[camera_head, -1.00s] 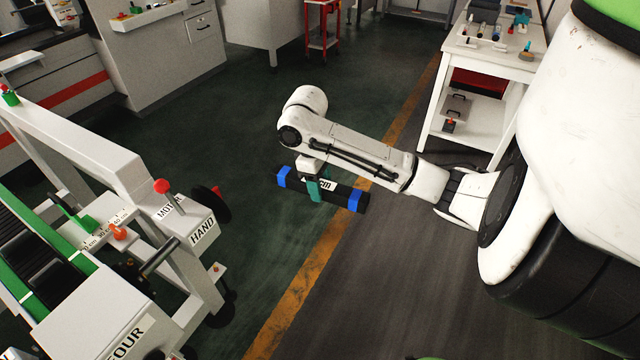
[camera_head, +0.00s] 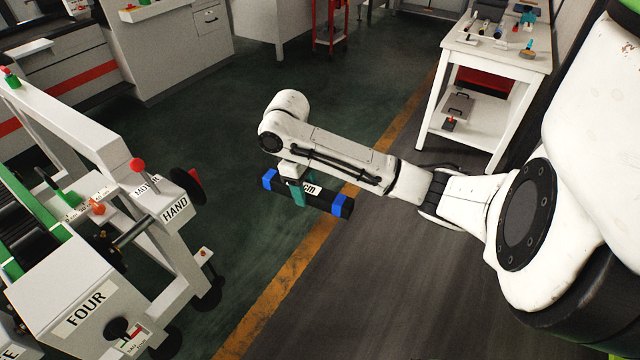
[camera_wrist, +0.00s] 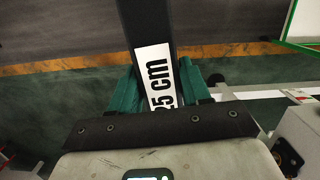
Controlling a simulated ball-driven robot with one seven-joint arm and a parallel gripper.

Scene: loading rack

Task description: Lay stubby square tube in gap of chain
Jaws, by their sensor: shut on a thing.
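A short black square tube with blue bands near its ends and a white label ending in "cm" (camera_head: 328,201) hangs in my gripper (camera_head: 298,192) above the floor. In the wrist view the tube (camera_wrist: 146,22) runs up between the green fingers of my gripper (camera_wrist: 160,95), and its label reads "25 cm". The fingers are shut on the tube near its middle. The chain, a row of dark links between green rails (camera_head: 22,238), lies in the loading rack (camera_head: 88,132) at the left edge. Its gap cannot be made out from here.
A white table (camera_head: 492,62) with tools stands at the back right. Open floor lies between rack and tube.

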